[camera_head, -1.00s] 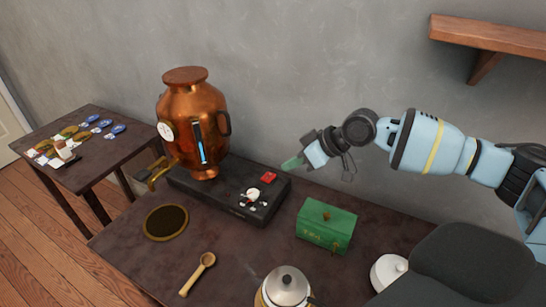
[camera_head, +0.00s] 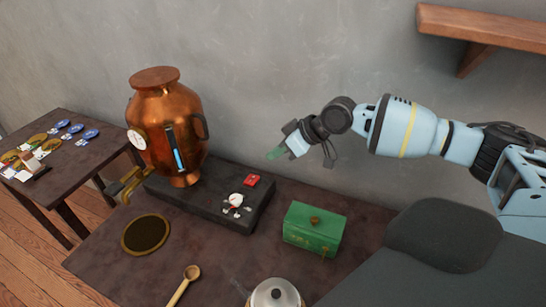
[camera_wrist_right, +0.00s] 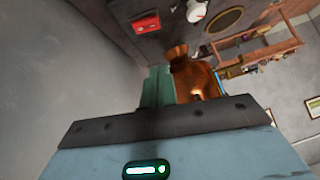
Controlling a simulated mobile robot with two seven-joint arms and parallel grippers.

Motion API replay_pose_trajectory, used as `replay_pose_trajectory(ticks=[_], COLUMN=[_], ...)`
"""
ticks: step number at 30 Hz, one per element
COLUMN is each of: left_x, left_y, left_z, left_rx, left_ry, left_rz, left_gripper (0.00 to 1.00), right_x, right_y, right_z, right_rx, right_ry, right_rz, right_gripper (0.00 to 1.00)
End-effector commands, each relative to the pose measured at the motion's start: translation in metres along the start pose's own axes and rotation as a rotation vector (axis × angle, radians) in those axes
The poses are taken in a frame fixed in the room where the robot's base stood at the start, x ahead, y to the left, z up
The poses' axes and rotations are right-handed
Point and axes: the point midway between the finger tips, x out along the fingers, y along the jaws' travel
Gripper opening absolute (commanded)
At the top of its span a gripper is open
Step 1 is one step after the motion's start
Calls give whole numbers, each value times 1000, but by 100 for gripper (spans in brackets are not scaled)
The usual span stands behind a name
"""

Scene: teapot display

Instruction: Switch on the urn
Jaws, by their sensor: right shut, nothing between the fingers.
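The copper urn (camera_head: 160,125) stands at the back left of the dark table, with a round white gauge and a lit blue sight tube on its front. It rests on a black base (camera_head: 200,200) that carries a red switch (camera_head: 252,181) and a white dial (camera_head: 237,198). My right gripper (camera_head: 275,153) is shut and empty, above and to the right of the red switch and apart from it. In the right wrist view the red switch (camera_wrist_right: 145,24) and the urn (camera_wrist_right: 195,78) show beyond the green fingers. My left gripper is not in view.
A green box (camera_head: 313,230) stands right of the base. A kettle (camera_head: 274,293) and a wooden spoon (camera_head: 184,284) are at the front. A round dark mat (camera_head: 146,235) lies at the left. A wooden shelf (camera_head: 490,28) is on the wall at upper right.

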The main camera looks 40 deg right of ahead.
Motion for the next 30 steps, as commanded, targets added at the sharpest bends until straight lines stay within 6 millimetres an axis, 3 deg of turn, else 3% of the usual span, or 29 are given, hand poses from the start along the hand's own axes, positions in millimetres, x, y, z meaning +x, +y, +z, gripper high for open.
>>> replay_pose_trajectory(ticks=[13, 21, 30], left_x=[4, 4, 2], left_y=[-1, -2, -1], left_z=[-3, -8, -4], left_rx=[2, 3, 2], left_ry=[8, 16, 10], left_rz=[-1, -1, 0], left_gripper=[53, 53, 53], right_x=[84, 103, 107], right_y=[-1, 0, 0], right_z=[0, 24, 29], right_rx=[-1, 0, 0], right_ry=[-2, -1, -1], right_rz=[-2, 0, 0], right_gripper=[0, 0, 0])
